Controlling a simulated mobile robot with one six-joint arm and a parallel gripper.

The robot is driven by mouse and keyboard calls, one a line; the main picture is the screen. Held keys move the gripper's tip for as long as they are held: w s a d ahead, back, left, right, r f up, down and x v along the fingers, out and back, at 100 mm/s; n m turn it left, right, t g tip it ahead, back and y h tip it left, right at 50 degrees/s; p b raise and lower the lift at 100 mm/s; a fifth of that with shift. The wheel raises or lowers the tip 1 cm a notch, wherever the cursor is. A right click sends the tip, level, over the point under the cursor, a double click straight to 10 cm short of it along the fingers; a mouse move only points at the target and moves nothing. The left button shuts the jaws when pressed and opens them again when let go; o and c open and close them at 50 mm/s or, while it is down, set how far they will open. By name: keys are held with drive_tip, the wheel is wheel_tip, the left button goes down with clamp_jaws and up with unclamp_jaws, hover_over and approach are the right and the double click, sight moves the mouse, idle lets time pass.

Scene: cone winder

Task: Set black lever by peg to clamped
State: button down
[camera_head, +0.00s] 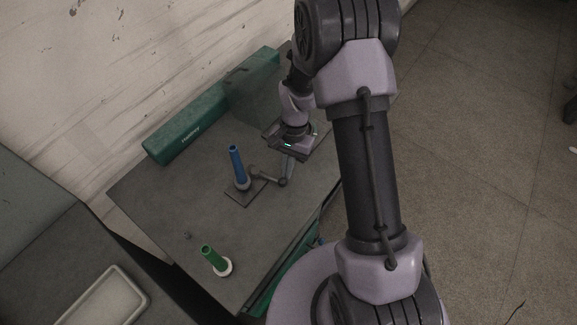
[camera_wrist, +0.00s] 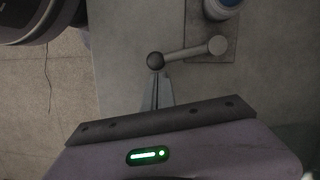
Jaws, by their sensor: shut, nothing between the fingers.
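The dark lever (camera_head: 266,177) extends right from a small plate beside the peg and ends in a round knob (camera_head: 283,183). In the wrist view the lever (camera_wrist: 188,53) runs from a pale round pivot to its dark ball knob (camera_wrist: 155,61). The peg with a blue cone (camera_head: 237,163) stands upright on the dark base plate (camera_head: 240,198); only its round lower part (camera_wrist: 222,5) shows at the top of the wrist view. My gripper (camera_head: 286,180) is shut and empty, its tips (camera_wrist: 158,76) right at the knob. I cannot tell whether they touch it.
A long green box (camera_head: 210,108) lies along the back edge. A pale tray (camera_head: 105,297) is at lower left. Open floor lies to the right.

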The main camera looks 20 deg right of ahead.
sight(283, 186)
drive_tip(key=s+m, duration=0.1)
drive_tip(key=s+a+m+b, duration=0.1)
drive_tip(key=shift+f+m+t, duration=0.1)
drive_tip(key=shift+m+t, duration=0.2)
drive_tip(key=shift+m, duration=0.1)
drive_tip(key=s+m, duration=0.1)
drive_tip(key=a+m+b, duration=0.1)
drive_tip(key=shift+s+a+m+t+y, duration=0.15)
drive_tip(key=shift+s+m+t+y, duration=0.15)
drive_tip(key=shift+s+m+y, duration=0.1)
drive_tip(key=a+m, duration=0.1)
drive_tip(key=s+a+m+b, duration=0.1)
drive_tip(key=m, duration=0.1)
drive_tip(key=shift+s+a+t, duration=0.1)
drive_tip(key=shift+s+t, duration=0.15)
drive_tip(key=shift+t, duration=0.15)
drive_tip(key=shift+s+a, duration=0.15)
drive_tip(key=shift+a, duration=0.35)
drive_tip(key=shift+b, duration=0.3)
